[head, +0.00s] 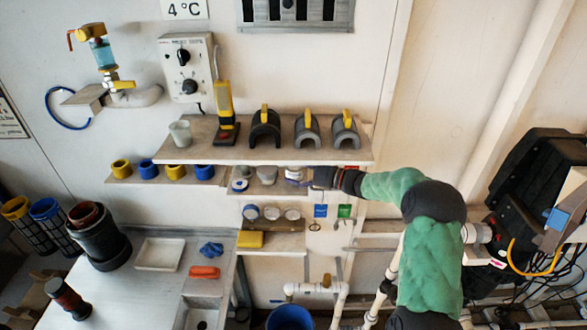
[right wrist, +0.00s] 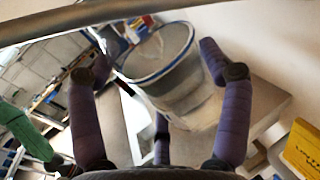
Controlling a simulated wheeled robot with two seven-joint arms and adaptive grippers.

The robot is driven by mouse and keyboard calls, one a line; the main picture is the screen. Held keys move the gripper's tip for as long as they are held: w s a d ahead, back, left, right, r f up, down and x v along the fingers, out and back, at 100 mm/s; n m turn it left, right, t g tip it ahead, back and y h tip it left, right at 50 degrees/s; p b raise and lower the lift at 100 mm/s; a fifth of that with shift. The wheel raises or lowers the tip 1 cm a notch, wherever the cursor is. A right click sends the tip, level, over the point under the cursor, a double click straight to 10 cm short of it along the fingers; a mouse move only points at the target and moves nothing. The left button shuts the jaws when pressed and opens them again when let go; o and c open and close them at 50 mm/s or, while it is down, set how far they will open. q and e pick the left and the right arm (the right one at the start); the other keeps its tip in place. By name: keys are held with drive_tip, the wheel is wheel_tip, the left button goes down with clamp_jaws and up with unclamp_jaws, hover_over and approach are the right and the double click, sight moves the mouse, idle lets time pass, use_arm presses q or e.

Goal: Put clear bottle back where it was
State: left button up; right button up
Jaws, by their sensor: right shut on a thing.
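My right gripper (head: 312,178) reaches in from the right to the small middle shelf (head: 268,188), under the long top shelf. Its purple fingers (right wrist: 158,92) close around the clear bottle (right wrist: 170,85), which shows a blue rim in the right wrist view. In the head view the clear bottle (head: 294,174) is at the right end of the small shelf, partly behind the fingertips. Whether its base touches the shelf cannot be told. My left gripper is not in view.
Other small containers (head: 240,180) stand at the left of the same shelf. The top shelf (head: 200,152) just above holds a white cup, a yellow-black device and grey arched pieces. A lower shelf (head: 285,225) carries round jars. A yellow box (right wrist: 303,148) is near the wrist.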

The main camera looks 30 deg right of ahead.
drive_tip(key=shift+s+a+f, duration=0.1)
drive_tip(key=shift+s+f, duration=0.05)
drive_tip(key=shift+f, duration=0.3)
drive_tip(key=shift+f, duration=0.15)
drive_tip(key=o, duration=0.9)
drive_tip(key=shift+c, duration=0.2)
drive_tip(key=b+v, duration=0.2)
drive_tip(key=v, duration=1)
